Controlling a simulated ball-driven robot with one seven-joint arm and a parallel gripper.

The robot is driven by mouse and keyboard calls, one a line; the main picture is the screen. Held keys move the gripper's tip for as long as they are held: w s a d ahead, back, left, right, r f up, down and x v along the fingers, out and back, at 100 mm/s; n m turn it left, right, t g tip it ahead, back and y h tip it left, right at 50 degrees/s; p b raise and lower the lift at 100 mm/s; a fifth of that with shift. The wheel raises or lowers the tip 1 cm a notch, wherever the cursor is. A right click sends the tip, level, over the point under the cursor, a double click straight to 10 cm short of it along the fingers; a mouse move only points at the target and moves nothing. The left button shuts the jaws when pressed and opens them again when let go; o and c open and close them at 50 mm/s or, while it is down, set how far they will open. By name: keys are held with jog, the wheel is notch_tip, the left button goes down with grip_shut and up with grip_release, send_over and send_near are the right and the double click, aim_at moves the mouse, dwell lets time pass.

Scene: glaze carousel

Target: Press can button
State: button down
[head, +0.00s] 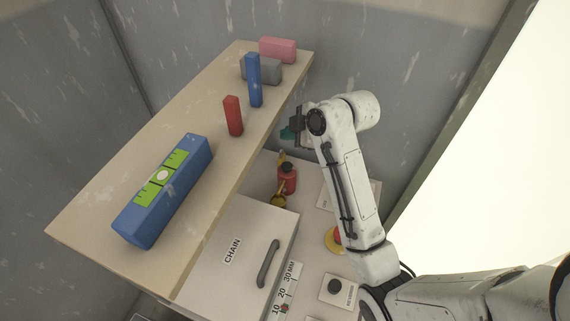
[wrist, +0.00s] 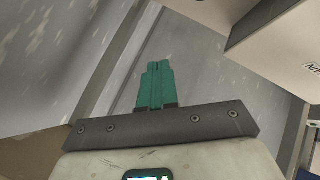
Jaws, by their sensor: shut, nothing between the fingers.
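A red can (head: 287,182) with a dark top and brass-coloured parts beside it stands on the lower surface, behind the CHAIN box. No marking on its dark top can be made out. My gripper (head: 287,133) is above the can in the head view, close to the shelf's right edge. Its teal fingers (wrist: 155,86) are together and empty in the wrist view. They are apart from the can. The wrist view does not show the can.
A wooden shelf (head: 100,215) bears a blue level (head: 150,220), a red block (head: 233,116), a blue block (head: 254,80), and grey and pink blocks. A box marked CHAIN (head: 225,225) has a dark handle. A red-and-yellow button (head: 334,240) and a black knob (head: 335,286) lie to the right.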

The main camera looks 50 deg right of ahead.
jog(key=shift+f, duration=0.1)
jog(key=b, duration=0.7)
send_over(289, 167)
notch_tip(289, 167, down, 7)
jog(key=shift+r, duration=0.1)
jog(key=shift+f+b, duration=0.35)
jog(key=shift+f, duration=0.55)
jog(key=shift+f, duration=0.15)
dwell(0.8)
jog(key=shift+f, duration=0.3)
jog(key=shift+f+b, duration=0.35)
jog(key=shift+f, duration=0.2)
dwell(0.7)
jog(key=shift+r, duration=0.15)
jog(key=shift+r+p, duration=0.85)
jog(key=shift+p, duration=0.15)
jog(key=shift+r, duration=0.1)
